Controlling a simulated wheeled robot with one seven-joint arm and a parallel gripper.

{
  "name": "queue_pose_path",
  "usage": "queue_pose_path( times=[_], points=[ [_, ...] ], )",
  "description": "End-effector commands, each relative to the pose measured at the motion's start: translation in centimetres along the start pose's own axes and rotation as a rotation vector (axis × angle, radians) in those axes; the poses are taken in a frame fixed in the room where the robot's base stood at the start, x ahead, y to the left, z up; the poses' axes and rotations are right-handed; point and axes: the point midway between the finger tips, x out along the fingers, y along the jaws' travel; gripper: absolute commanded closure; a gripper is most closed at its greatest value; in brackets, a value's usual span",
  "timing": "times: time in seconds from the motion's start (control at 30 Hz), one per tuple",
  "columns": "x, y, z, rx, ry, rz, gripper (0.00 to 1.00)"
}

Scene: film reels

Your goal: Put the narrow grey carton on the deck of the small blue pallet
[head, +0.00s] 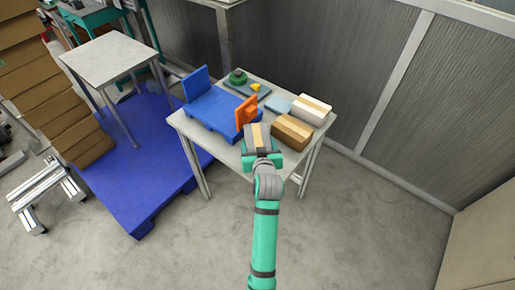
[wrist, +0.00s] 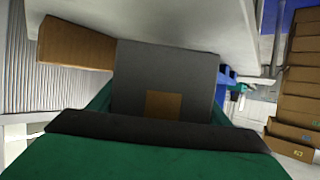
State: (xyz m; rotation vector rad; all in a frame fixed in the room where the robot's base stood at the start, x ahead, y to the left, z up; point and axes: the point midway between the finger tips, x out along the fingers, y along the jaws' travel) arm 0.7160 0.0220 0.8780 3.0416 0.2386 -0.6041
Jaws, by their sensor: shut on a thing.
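My gripper (head: 262,158) is shut on the narrow grey carton (head: 257,136), which has a tan tape strip. The carton is at the table's near edge, beside a brown carton; I cannot tell whether it touches the tabletop. In the wrist view the grey carton (wrist: 165,70) fills the middle. The small blue pallet (head: 208,112) is on the table, to the left of and beyond the carton. A blue panel (head: 195,84) stands at its left end and an orange panel (head: 246,112) at its right. The deck between them looks bare.
On the white table (head: 228,152) are a brown carton (head: 291,131), a white carton (head: 312,109), a light-blue flat piece (head: 279,105) and a tray (head: 250,89) with green and yellow items. A large blue pallet (head: 150,185) lies on the floor at left.

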Motion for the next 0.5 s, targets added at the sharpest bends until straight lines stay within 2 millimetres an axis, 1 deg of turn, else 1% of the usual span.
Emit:
queue_pose_path(
  times=[0.13,0.3,0.4,0.5],
  points=[
    [0.9,-0.1,0.6,0.0,0.001,0.0,0.63],
    [1.7,-0.1,2.7,0.0,0.0,0.0,0.63],
    [1.9,-0.1,3.1,0.0,0.002,0.0,0.63],
    [1.9,0.0,3.1,0.0,0.002,0.0,0.63]
  ],
)
